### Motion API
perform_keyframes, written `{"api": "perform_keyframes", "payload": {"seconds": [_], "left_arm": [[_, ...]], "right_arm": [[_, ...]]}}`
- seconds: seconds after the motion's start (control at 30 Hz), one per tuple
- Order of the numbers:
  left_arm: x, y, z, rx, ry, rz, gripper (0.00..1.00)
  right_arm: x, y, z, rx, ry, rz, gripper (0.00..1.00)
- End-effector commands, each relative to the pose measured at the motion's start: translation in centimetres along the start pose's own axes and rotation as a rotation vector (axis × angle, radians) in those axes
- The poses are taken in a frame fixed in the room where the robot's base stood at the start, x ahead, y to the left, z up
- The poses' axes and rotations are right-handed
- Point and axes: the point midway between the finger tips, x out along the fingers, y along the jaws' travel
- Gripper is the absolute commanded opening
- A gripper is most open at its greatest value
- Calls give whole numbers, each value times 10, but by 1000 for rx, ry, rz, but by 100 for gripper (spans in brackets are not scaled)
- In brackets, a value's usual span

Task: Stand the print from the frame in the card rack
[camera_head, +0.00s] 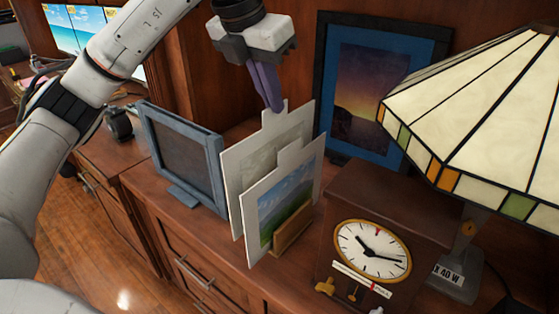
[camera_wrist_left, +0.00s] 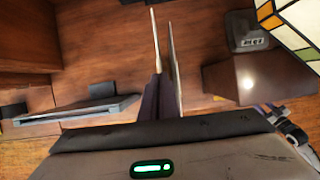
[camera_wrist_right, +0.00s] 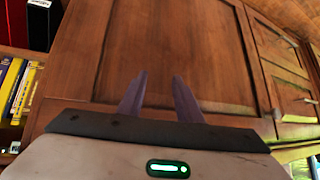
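My left gripper (camera_head: 272,106) is shut on the top tab of a pale, greyish print (camera_head: 262,150), which hangs nearly upright below the fingers. A second print with a blue sky and green hill (camera_head: 286,205) stands just in front of it, in the small wooden card rack (camera_head: 293,232). The held print's lower part is hidden, so I cannot tell whether it touches the rack. The left wrist view shows both cards edge-on, close together (camera_wrist_left: 155,35). The blue-grey frame (camera_head: 218,170) stands to the left, its dark panel bare. My right gripper (camera_wrist_right: 160,88) is open and empty.
A mantel clock (camera_head: 372,250) stands right of the rack, with a stained-glass lamp (camera_head: 490,110) beyond it. A large blue-matted sunset picture (camera_head: 322,90) leans behind. Bare cabinet top (camera_head: 150,185) shows near the frame. My right gripper faces a wooden cabinet (camera_wrist_right: 180,45).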

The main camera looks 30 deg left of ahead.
Motion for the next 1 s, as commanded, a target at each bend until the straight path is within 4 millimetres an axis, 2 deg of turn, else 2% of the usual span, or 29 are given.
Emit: {"api": "perform_keyframes", "payload": {"seconds": [0.03, 0.1, 0.27, 0.5, 0.87, 1.0], "left_arm": [[10, 1, -5, 0, 3, 1, 0], [19, 0, -9, 1, 2, 0, 0], [30, 0, -12, -1, 0, 0, 0], [59, 0, -25, -1, 2, 1, 0], [64, 0, -27, 0, -1, -1, 0], [64, 0, -26, 0, -1, -1, 20]], "right_arm": [[1, 0, 1, 0, 0, -1, 32], [1, 0, 1, 0, 0, -1, 32], [1, -1, 1, -1, 1, -1, 32], [3, -1, 2, -2, 1, -2, 32], [4, -1, 3, -2, 0, -2, 32], [4, -1, 3, -3, -1, -2, 32]]}}
